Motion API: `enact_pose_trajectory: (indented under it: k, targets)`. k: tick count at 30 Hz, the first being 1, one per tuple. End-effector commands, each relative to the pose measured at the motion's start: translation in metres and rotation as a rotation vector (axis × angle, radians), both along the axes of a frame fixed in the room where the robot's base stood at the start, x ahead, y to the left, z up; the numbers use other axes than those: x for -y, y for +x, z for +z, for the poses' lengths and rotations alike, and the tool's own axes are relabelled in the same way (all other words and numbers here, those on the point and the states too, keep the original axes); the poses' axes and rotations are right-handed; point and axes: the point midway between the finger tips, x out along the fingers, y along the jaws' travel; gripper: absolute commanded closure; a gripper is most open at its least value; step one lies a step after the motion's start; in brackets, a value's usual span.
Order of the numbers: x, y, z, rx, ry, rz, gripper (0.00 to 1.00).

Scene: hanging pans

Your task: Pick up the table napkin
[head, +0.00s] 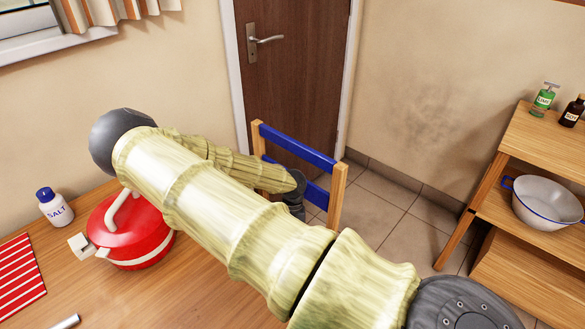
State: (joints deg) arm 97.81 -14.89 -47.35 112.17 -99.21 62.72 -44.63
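A red cloth with white stripes (18,276), which looks like the table napkin, lies flat at the left end of the wooden table (190,290). The picture's left edge cuts it off. My arm, with a pale bamboo-like surface, crosses the middle of the view and bends at a dark joint above the table's back. Its far part runs back to the right and ends in a dark piece near the chair. My gripper's fingers do not show. The napkin is apart from the visible parts of my arm.
A red pot (128,240) with pale handles and a salt bottle (54,208) stand near the napkin. A silver piece (66,321) lies at the front edge. A blue-railed chair (293,147) stands behind the table. A shelf (545,143) holds bottles and a white bowl (546,205).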

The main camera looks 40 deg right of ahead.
Motion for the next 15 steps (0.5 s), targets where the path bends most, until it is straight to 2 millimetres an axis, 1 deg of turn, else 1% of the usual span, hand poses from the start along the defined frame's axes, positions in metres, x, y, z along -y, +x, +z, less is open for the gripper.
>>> enact_pose_trajectory:
  k: [11,15]
  targets:
    - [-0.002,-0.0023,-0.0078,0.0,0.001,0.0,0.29]
    - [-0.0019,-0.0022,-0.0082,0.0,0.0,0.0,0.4]
